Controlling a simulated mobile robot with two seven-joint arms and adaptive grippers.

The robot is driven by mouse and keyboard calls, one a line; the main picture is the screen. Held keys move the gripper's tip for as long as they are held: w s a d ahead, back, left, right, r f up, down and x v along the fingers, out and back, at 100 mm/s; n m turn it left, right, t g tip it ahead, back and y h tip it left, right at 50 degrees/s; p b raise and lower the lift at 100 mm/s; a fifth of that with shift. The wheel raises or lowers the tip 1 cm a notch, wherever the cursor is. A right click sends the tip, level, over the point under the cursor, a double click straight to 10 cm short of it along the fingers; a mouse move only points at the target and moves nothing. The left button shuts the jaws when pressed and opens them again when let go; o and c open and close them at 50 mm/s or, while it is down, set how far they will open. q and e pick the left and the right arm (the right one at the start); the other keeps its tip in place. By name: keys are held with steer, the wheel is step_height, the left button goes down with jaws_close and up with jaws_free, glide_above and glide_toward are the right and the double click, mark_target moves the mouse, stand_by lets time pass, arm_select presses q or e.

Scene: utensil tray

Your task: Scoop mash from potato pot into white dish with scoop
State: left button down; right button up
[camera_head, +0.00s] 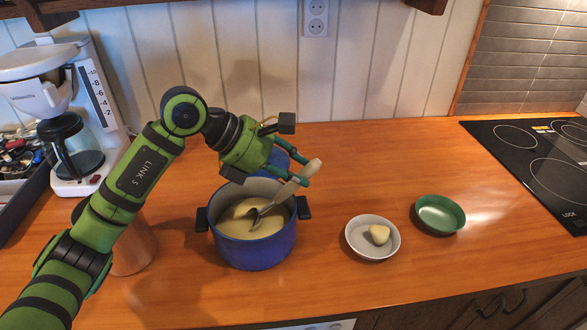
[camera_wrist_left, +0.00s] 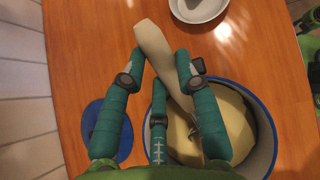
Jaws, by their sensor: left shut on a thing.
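The blue potato pot (camera_head: 256,251) stands on the counter with pale yellow mash (camera_head: 236,217) inside. My left gripper (camera_head: 300,172) is above the pot's right side, shut on the pale handle of the scoop (camera_head: 309,174). The scoop's metal head is low in the pot, at or in the mash; how deep I cannot tell. In the left wrist view the scoop handle (camera_wrist_left: 152,45) runs between the fingers (camera_wrist_left: 160,75). The white dish (camera_head: 372,252) is right of the pot and holds one lump of mash (camera_head: 379,234). My right gripper is not in view.
A green bowl (camera_head: 440,215) stands right of the white dish. A blue lid (camera_wrist_left: 106,128) lies behind the pot. A coffee maker (camera_head: 75,130) stands at the left, and a black hob (camera_head: 545,165) is at the right. The counter's front middle is clear.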

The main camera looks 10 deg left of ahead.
arm_select(q)
steer(key=shift+f, duration=0.1)
stand_by(1.1)
step_height(320, 180, up, 10)
steer(key=p, duration=0.5)
steer(key=shift+f, duration=0.2)
stand_by(0.3)
stand_by(0.5)
